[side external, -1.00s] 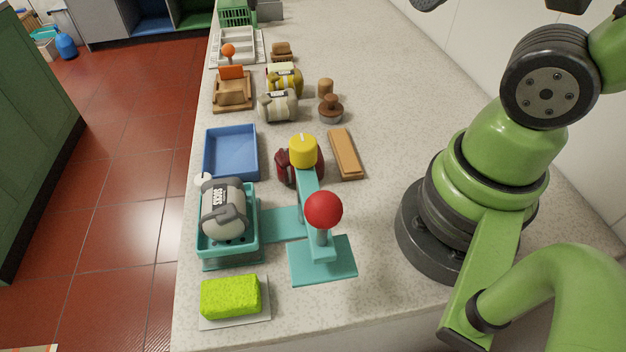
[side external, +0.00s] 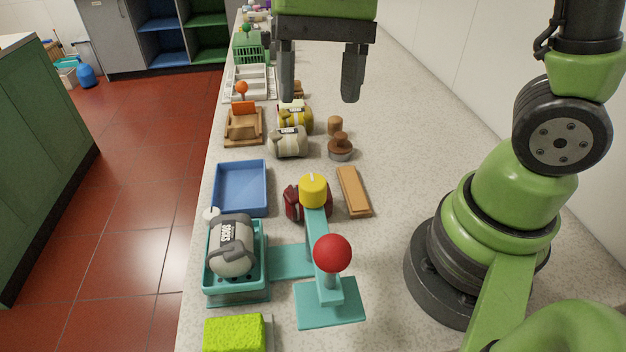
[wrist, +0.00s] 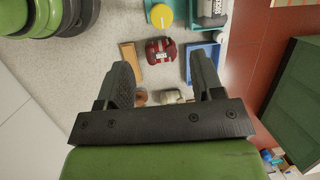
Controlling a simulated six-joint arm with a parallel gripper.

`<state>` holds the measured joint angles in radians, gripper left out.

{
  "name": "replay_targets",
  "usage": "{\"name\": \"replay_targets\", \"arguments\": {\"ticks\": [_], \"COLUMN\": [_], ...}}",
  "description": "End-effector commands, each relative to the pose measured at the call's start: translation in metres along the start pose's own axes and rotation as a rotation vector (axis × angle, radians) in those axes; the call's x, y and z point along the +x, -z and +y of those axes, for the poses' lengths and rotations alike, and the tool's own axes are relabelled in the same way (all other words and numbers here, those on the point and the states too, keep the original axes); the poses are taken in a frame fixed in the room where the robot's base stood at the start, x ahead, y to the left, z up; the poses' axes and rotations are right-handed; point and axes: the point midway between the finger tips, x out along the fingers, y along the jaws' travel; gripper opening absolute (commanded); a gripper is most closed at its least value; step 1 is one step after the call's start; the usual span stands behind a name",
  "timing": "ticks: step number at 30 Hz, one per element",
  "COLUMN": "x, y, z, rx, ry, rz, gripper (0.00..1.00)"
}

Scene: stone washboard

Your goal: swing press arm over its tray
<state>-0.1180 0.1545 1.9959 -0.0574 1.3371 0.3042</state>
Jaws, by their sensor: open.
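The press is teal, with a base plate (side external: 345,312), a post and a swinging press arm (side external: 316,240). A red ball knob (side external: 332,253) tops the near end, and a yellow cap (side external: 313,189) is at the arm's far end. The arm points away from the side camera, beside the teal tray (side external: 209,284), not over it. The tray holds a grey roll labelled "SOCKS" (side external: 232,246). My gripper (side external: 321,95) is open and empty, high above the counter beyond the press. In the wrist view my gripper (wrist: 160,72) faces down, with the yellow cap (wrist: 161,16) at the top edge.
A dark red bundle (side external: 295,204) sits beside and partly behind the yellow cap. A blue bin (side external: 241,210), wooden block (side external: 354,192), brown stamp (side external: 340,151) and more rolls (side external: 288,142) lie beyond. A green sponge (side external: 234,333) is at the front.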

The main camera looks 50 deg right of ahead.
Motion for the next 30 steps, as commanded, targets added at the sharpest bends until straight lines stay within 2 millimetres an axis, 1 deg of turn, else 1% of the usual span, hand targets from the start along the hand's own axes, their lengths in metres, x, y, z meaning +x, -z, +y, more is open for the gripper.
{"name": "replay_targets", "arguments": {"ticks": [1,3,8,11,14,21,24,27,30], "x": [0.008,0.014,0.023,0.032,0.047,0.09,0.104,0.113,0.117], "y": [0.003,0.005,0.006,0.005,0.003,-0.001,-0.003,-0.003,-0.004], "z": [-0.004,-0.008,-0.011,-0.009,-0.008,-0.004,-0.003,-0.003,-0.003], "rx": [0.026,0.055,0.083,0.083,0.084,0.082,0.082,0.083,0.083], "ry": [-0.03,-0.057,-0.083,-0.086,-0.087,-0.087,-0.086,-0.083,-0.083], "rz": [-0.035,-0.067,-0.098,-0.101,-0.1,-0.1,-0.1,-0.099,-0.097], "gripper": [0.61,0.61,0.61,0.61,0.61,0.61,0.61,0.61,0.61]}}
